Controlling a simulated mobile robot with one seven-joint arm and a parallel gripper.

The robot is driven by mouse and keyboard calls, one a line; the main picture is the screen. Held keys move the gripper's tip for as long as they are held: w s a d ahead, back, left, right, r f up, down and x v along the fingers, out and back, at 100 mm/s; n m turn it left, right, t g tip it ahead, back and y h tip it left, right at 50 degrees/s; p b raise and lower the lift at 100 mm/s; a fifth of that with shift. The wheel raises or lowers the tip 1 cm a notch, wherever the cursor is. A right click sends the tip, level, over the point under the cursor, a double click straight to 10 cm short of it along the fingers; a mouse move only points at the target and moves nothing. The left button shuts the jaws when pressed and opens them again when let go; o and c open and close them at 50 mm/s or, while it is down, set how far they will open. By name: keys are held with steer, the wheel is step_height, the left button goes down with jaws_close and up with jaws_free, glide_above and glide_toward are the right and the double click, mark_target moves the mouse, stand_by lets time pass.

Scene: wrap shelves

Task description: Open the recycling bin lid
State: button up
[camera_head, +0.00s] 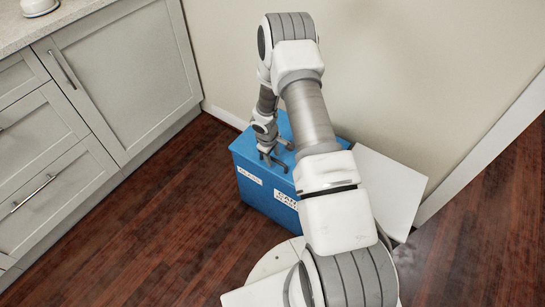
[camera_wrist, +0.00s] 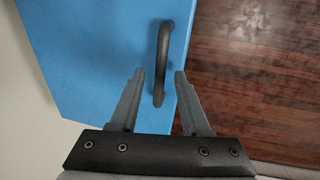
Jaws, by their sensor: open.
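The blue recycling bin (camera_head: 255,195) stands on the floor against the wall, with white labels on its front. Its blue lid (camera_wrist: 85,45) lies flat and closed in the wrist view. A dark curved handle (camera_wrist: 161,62) is on the lid near its edge. My gripper (camera_wrist: 160,75) is open, with one finger on each side of the handle's near end. I cannot tell whether a finger touches the handle. In the head view my gripper (camera_head: 275,160) is over the lid's front left part, and my arm hides much of the bin's right side.
Grey cabinets (camera_head: 125,75) with a counter stand at the left. A white panel-like box (camera_head: 390,188) is right of the bin. The wall (camera_head: 400,60) is close behind. The wooden floor (camera_head: 170,230) in front of the bin is clear.

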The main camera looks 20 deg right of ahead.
jaws_close()
stand_by(1.4)
